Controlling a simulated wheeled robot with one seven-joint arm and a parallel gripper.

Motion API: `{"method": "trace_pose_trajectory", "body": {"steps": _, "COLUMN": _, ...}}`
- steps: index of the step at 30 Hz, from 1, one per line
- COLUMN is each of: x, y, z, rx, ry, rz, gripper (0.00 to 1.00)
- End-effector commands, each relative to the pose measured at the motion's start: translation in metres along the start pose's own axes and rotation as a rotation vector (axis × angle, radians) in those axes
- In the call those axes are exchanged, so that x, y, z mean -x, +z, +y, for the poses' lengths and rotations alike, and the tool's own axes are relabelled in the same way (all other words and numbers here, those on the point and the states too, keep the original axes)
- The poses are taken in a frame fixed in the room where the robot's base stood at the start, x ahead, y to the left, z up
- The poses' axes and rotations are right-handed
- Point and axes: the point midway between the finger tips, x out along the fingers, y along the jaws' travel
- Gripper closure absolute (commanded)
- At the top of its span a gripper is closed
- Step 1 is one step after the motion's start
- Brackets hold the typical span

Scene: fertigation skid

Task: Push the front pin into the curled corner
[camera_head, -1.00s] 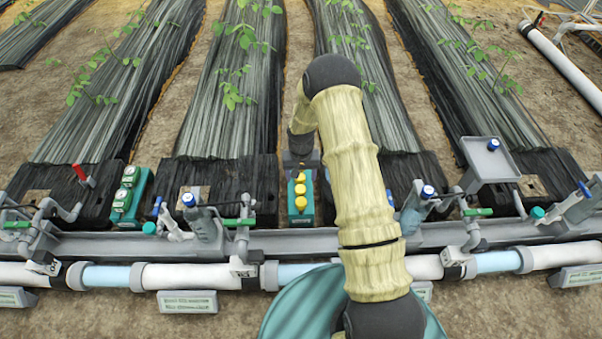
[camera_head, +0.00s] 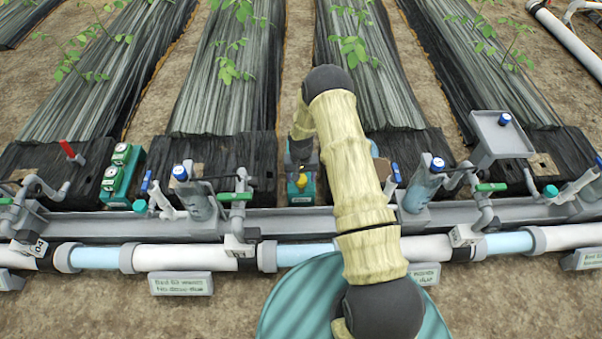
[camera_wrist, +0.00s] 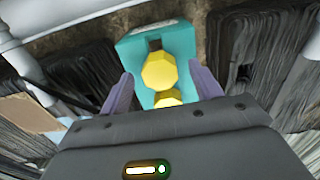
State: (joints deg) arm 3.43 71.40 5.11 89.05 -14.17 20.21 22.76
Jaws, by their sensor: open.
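A teal block (camera_head: 304,196) stands by the grey rail at the end of a bed. A yellow-headed pin (camera_head: 302,180) shows at its front. In the wrist view, the block (camera_wrist: 134,48) carries this yellow head (camera_wrist: 159,71) and a second one (camera_wrist: 167,99) behind it, partly hidden by my gripper body. My gripper (camera_head: 301,160) is just above the block and covers its rear part in the head view. In the wrist view my gripper's two purple fingers (camera_wrist: 162,82) are apart, one on each side of the yellow heads, with no grasp visible. I cannot make out the curled corner.
Black film covers the bed ends; a tan patch (camera_wrist: 20,108) shows at left in the wrist view. A grey rail (camera_head: 330,222) and white pipe (camera_head: 185,257) run in front. A red-handled part (camera_head: 70,149) is at left.

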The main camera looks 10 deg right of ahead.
Motion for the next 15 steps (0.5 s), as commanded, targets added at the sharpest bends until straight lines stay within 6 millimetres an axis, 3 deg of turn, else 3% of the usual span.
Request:
{"method": "trace_pose_trajectory", "body": {"steps": 11, "x": -0.0063, "y": -0.0002, "z": -0.0001, "rx": -0.001, "ry": 0.0, "rz": 0.001, "gripper": 0.36}}
{"method": "trace_pose_trajectory", "body": {"steps": 15, "x": -0.0063, "y": -0.0001, "z": -0.0001, "rx": -0.001, "ry": 0.0, "rz": 0.0, "gripper": 0.64}}
